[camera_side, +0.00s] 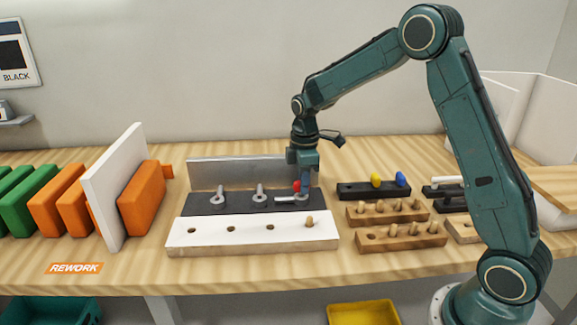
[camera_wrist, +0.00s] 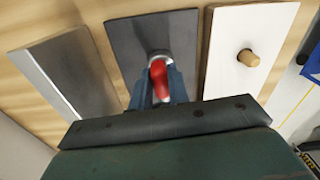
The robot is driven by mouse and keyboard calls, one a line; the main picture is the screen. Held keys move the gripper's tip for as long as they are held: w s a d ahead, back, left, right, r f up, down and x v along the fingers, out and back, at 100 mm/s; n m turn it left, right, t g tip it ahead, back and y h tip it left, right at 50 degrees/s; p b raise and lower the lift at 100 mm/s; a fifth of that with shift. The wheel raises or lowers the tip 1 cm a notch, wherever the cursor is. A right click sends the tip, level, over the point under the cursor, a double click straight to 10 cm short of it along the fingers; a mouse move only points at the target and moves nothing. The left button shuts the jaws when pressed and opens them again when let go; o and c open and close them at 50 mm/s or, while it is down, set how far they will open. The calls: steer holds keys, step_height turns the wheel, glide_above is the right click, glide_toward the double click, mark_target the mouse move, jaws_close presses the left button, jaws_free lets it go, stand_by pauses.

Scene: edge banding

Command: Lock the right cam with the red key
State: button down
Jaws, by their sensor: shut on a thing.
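My gripper (camera_side: 302,184) is low over the right end of the dark grey fixture strip (camera_side: 239,204). It is shut on the red key (camera_wrist: 158,80), whose red handle (camera_side: 296,186) also shows beside the fingers in the side view. The right cam (camera_side: 287,198) is directly below, its pale metal arm lying sideways to the left. In the wrist view a pale rim shows at the key's far end; whether the key is seated in the cam is hidden. The middle cam (camera_side: 259,197) and left cam (camera_side: 218,198) have their arms pointing away from the camera.
A white panel (camera_side: 250,240) with several holes and one dowel (camera_side: 309,221) lies in front of the strip. A metal fence (camera_side: 235,173) stands behind. At right are a black rack (camera_side: 360,191) with yellow and blue keys, and wooden dowel racks (camera_side: 400,243). Orange blocks (camera_side: 142,198) stand left.

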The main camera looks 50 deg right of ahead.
steer(key=shift+w+r, duration=0.1)
steer(key=shift+r, duration=0.2)
steer(key=shift+r, duration=0.35)
steer(key=shift+r, duration=0.7)
steer(key=shift+r, duration=1.4)
steer(key=shift+r, duration=0.2)
steer(key=shift+a, duration=0.1)
steer(key=a+m, duration=0.8)
steer(key=m, duration=0.5)
steer(key=shift+f+m, duration=0.15)
steer(key=shift+m, duration=0.15)
